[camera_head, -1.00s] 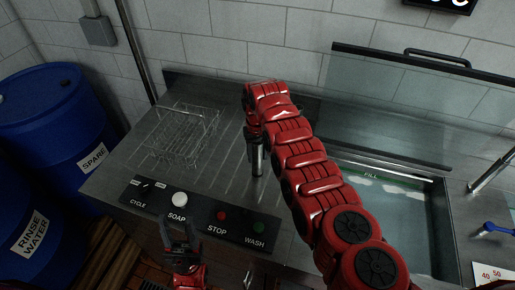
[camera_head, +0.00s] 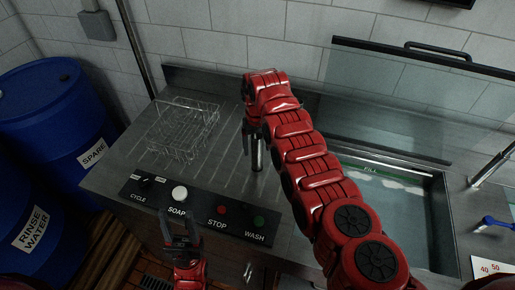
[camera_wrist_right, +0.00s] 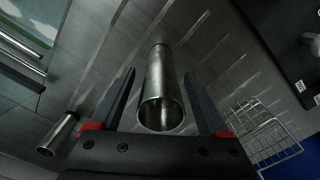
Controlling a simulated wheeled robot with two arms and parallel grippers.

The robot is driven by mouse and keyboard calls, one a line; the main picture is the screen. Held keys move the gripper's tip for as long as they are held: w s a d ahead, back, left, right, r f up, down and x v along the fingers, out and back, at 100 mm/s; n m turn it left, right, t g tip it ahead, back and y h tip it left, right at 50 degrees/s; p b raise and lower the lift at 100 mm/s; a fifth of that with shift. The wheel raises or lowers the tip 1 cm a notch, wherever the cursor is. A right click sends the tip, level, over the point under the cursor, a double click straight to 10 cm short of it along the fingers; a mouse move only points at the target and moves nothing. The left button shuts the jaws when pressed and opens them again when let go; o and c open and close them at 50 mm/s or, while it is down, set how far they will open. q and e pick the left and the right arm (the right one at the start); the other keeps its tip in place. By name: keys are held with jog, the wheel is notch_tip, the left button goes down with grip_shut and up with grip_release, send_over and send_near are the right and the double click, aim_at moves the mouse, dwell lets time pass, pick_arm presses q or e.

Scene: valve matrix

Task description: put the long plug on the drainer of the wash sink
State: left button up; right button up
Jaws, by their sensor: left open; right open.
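A metal cylinder, which looks like the long plug (camera_head: 257,157), stands upright on the grooved drainer (camera_head: 215,150) of the wash sink. In the right wrist view the long plug (camera_wrist_right: 161,90) shows its hollow top end between the fingers, with gaps on both sides. My right gripper (camera_head: 252,132) is open around or just above its top. It also shows in the wrist view (camera_wrist_right: 160,100). My left gripper (camera_head: 181,228) is open and empty over the front control panel. A second metal cylinder (camera_wrist_right: 60,135) stands to the left in the wrist view; my right arm seems to hide it in the head view.
A wire rack (camera_head: 182,130) stands on the drainer's left. The panel (camera_head: 200,208) with knobs and buttons runs along the front. The sink basin (camera_head: 400,215) with its raised glass cover lies right. Blue barrels (camera_head: 60,110) stand at far left.

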notch_tip(320, 180, up, 10)
jog(key=b, duration=0.2)
jog(key=shift+f+b, duration=0.2)
jog(key=shift+b, duration=0.2)
jog(key=shift+r, duration=0.75)
